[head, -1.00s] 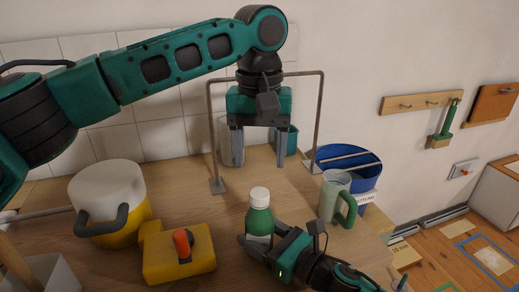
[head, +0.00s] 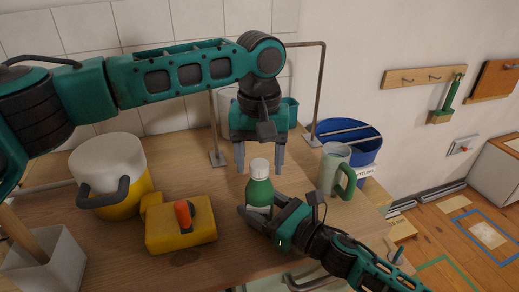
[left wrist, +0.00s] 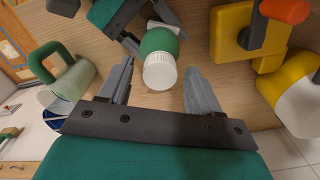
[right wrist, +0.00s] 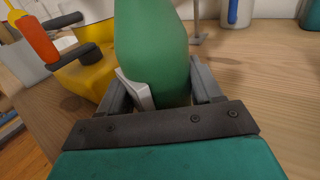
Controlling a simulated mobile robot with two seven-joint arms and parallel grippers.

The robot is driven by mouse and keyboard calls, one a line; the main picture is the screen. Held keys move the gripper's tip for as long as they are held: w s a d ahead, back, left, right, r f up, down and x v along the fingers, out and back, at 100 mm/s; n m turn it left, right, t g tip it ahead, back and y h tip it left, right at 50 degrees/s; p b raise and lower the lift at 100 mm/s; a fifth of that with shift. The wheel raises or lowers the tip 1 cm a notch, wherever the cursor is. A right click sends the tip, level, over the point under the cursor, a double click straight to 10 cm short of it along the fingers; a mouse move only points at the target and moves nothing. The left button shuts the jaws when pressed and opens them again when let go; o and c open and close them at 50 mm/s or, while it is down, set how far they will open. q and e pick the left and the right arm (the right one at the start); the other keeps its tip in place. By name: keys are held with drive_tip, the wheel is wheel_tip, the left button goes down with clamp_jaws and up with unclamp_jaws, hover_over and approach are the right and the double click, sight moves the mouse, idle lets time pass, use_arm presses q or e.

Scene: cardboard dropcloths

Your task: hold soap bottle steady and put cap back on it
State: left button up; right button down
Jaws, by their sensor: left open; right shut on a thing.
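The green soap bottle (head: 259,195) stands upright on the wooden table, with its white cap (head: 259,167) on top. How firmly the cap sits cannot be told. My right gripper (head: 256,216) is shut on the bottle's lower body; the right wrist view shows the green body (right wrist: 152,50) between its fingers, with the top out of frame. My left gripper (head: 260,172) is open and points down, close to the cap. In the left wrist view, the white cap (left wrist: 160,73) lies between the open fingers, around their tips and apart from both.
A yellow block with an orange knob (head: 180,231) and a yellow-white pot (head: 108,175) stand left of the bottle. A pale mug with green handle (head: 333,171) stands right, before a blue bin (head: 358,145). A metal frame (head: 216,130) rises behind.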

use_arm(q)
drive_tip(key=c, duration=1.1)
drive_tip(key=m, duration=0.5)
drive_tip(key=shift+m, duration=0.3)
drive_tip(key=shift+c, duration=0.2)
drive_tip(key=m, duration=0.6)
drive_tip(key=o, duration=1.3)
drive_tip(key=shift+c, duration=0.2)
wheel_tip(320, 180, up, 12)
